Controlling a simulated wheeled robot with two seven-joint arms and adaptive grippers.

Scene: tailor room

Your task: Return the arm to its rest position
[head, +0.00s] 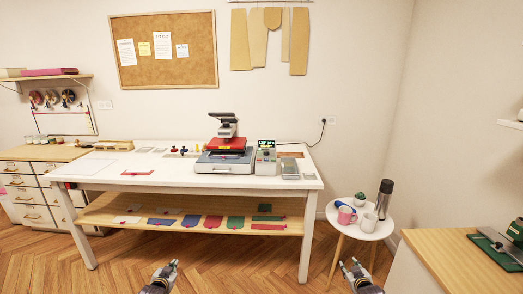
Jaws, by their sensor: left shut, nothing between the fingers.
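My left gripper (171,267) is at the bottom edge of the head view, left of centre, in front of the white work table (130,183). It is shut and empty, and touches nothing that I can see. My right gripper (348,265) is at the bottom edge, right of centre, below the small round side table (376,229) in the picture. It appears to hold nothing. It is too small to tell whether its fingers are open or shut. Most of both arms is out of view.
A red and grey heat press (226,146) stands on the work table. Folded coloured cloths (213,222) lie on its lower shelf. Mugs (346,216) and a flask (384,199) stand on the side table. A wooden-topped counter (455,258) is at right. Open floor lies between the grippers.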

